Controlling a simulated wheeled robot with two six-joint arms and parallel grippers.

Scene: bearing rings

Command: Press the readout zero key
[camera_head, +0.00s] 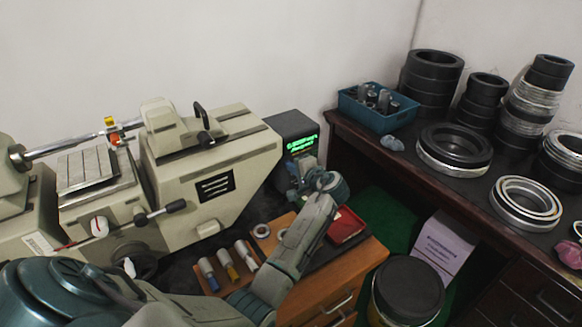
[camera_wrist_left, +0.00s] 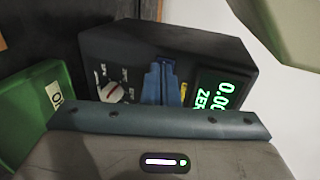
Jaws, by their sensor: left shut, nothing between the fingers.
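The readout (camera_head: 295,124) is a dark box behind the cabinet top, beside the beige machine, with green lit text on its display. In the left wrist view, the readout (camera_wrist_left: 150,45) shows its display (camera_wrist_left: 222,90) reading "0.00" and "ZER", cut off by my gripper body. My left gripper (camera_head: 303,172) is at the readout's front in the head view. Its blue fingers (camera_wrist_left: 160,75) are shut and empty, over the panel between a white knob (camera_wrist_left: 113,92) and the display. A small yellow patch shows beside them. The zero key cannot be made out; contact cannot be told. My right gripper is out of view.
The beige machine (camera_head: 205,165) stands close on the left. A blue bin (camera_head: 372,118) and several bearing rings (camera_head: 455,146) are on the dark desk at right.

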